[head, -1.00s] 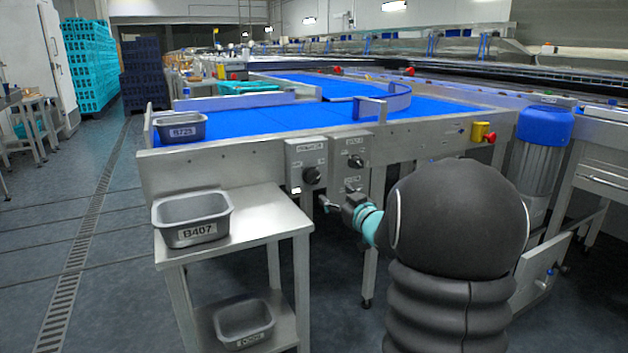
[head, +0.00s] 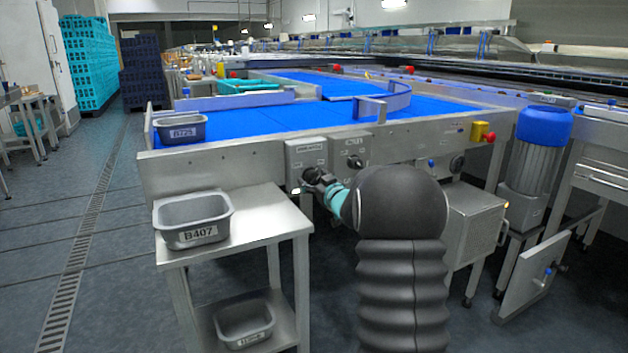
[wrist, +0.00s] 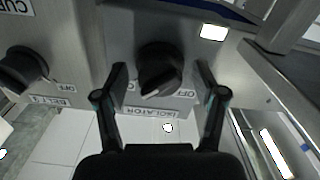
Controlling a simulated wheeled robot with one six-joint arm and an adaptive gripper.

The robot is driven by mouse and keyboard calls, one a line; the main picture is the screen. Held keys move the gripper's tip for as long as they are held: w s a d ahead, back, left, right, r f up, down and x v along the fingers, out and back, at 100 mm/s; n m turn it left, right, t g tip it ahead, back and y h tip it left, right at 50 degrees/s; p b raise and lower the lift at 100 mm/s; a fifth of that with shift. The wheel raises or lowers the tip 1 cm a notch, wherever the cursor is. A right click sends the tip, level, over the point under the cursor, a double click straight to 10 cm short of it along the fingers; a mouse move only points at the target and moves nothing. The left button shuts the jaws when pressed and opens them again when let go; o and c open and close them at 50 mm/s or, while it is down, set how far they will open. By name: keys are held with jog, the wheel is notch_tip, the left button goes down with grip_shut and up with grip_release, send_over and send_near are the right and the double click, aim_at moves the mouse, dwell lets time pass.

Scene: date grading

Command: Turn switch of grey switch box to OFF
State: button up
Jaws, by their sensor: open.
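The grey switch box (head: 305,152) is on the front side of the blue-belted conveyor, above the small steel table. Its dark rotary switch (wrist: 160,68) shows in the wrist view, above an upside-down ISOLATOR label (wrist: 152,111). An OFF mark (wrist: 186,94) is beside the knob, on the right in that view. I cannot tell for sure where the knob points. My gripper (wrist: 160,88) is open, with one finger on each side of the knob; contact is not clear. In the head view my gripper (head: 312,181) covers the box's lower part.
A second switch box (head: 352,146) is just to the right; its knob (wrist: 22,70) shows at the wrist view's left. Below left, a steel table (head: 285,215) bears the grey B407 bin (head: 170,222). A B725 bin (head: 162,132) is at the conveyor's corner.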

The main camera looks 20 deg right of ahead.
jog(key=c, duration=1.1)
jog(key=shift+c, duration=0.2)
jog(key=shift+f+n+b, duration=0.1)
jog(key=shift+n+b, duration=0.2)
jog(key=shift+b, duration=0.2)
jog(key=n+b, duration=0.2)
jog(key=b, duration=0.1)
jog(key=shift+f+n, duration=0.1)
jog(key=shift+n, duration=0.2)
jog(key=n+b, duration=0.7)
jog(key=n, duration=0.1)
jog(key=n+b, duration=0.2)
jog(key=shift+r+n, duration=0.2)
jog(key=shift+n, duration=2.1)
